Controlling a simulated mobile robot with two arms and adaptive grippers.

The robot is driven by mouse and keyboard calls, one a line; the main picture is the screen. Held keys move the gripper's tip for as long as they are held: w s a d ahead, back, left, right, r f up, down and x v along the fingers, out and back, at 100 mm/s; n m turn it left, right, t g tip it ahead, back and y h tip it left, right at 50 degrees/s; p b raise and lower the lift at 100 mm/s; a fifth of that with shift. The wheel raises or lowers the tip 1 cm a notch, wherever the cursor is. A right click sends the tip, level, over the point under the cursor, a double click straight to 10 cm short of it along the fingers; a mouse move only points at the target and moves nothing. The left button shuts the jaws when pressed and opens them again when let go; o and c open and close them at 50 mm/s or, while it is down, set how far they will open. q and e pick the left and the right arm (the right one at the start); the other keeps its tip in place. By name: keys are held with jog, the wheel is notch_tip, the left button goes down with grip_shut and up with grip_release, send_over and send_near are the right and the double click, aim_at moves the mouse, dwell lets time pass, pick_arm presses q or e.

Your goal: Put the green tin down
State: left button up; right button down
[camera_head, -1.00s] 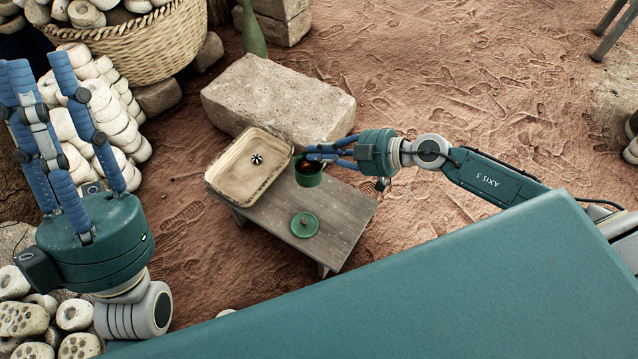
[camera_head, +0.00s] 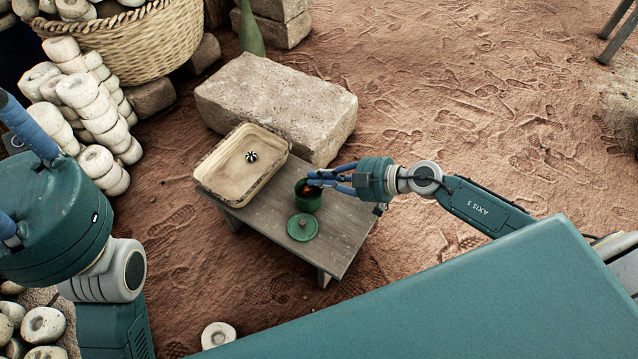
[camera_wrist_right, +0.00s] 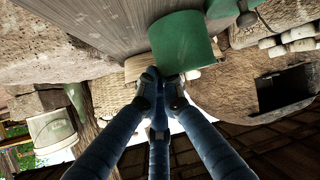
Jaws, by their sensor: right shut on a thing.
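The green tin (camera_head: 308,197) is upright at the bench (camera_head: 345,225), close to the tray's right side, with something dark and orange-red inside. I cannot tell for sure whether its base touches the wood. My right gripper (camera_head: 318,178) is shut on the tin's rim from the right. In the right wrist view the green tin (camera_wrist_right: 182,42) shows large just beyond the shut fingers (camera_wrist_right: 160,78). The green lid (camera_head: 302,227) with a small knob lies on the bench in front of the tin. My left gripper (camera_head: 28,130) is at the left edge, its fingertips out of frame.
A shallow tan tray (camera_head: 222,187) on the bench's left part holds a small black-and-white striped ball (camera_head: 251,156). A stone block (camera_head: 285,100) stands behind the bench. A wicker basket (camera_head: 150,50) and stacked pale rings (camera_head: 90,105) are at the left. The bench's right part is bare.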

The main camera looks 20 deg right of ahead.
jog(key=shift+f, duration=0.2)
jog(key=shift+f, duration=0.1)
jog(key=c, duration=1.9)
grip_release()
